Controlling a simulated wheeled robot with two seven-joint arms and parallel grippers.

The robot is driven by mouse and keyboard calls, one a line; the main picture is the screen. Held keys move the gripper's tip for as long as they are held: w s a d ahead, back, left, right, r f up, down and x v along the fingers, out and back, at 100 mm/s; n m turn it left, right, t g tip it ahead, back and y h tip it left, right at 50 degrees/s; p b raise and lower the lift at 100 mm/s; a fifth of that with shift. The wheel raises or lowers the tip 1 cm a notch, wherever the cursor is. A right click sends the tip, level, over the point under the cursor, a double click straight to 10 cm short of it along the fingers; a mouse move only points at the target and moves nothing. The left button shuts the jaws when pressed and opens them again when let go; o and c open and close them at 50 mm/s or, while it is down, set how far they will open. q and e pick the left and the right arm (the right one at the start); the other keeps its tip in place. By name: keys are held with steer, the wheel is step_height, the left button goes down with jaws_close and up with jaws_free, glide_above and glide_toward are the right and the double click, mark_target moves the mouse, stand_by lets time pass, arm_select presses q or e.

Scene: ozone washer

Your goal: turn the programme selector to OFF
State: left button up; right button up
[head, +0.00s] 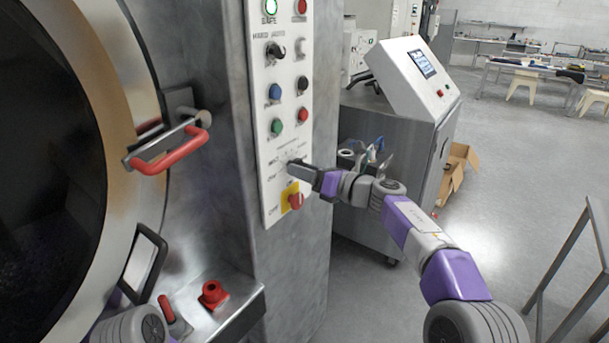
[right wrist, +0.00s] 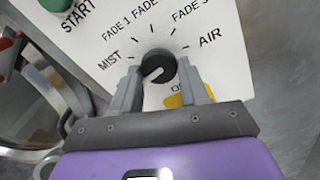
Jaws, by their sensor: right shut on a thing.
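The programme selector (right wrist: 157,66) is a round dark knob with a white mark, on a white panel. MIST, several FADE labels and AIR are printed around it; a label below it is partly hidden. The white mark slants across the knob's lower middle; I cannot tell which label it points to. My right gripper (right wrist: 160,84) has a grey finger on each side of the knob and is shut on it. In the head view my right gripper (head: 291,166) reaches the panel from the right and hides the knob. My left gripper is not in view.
The control panel (head: 266,100) carries several coloured buttons above the selector. A red switch (head: 296,201) on a yellow plate sits just below my right gripper. A red door handle (head: 170,152) juts out at left. A metal cabinet (head: 385,125) stands behind my right arm.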

stand_by(0.6)
steer(key=o, duration=1)
steer(key=v, duration=0.7)
steer(key=shift+s+d, duration=0.2)
steer(key=shift+d, duration=0.05)
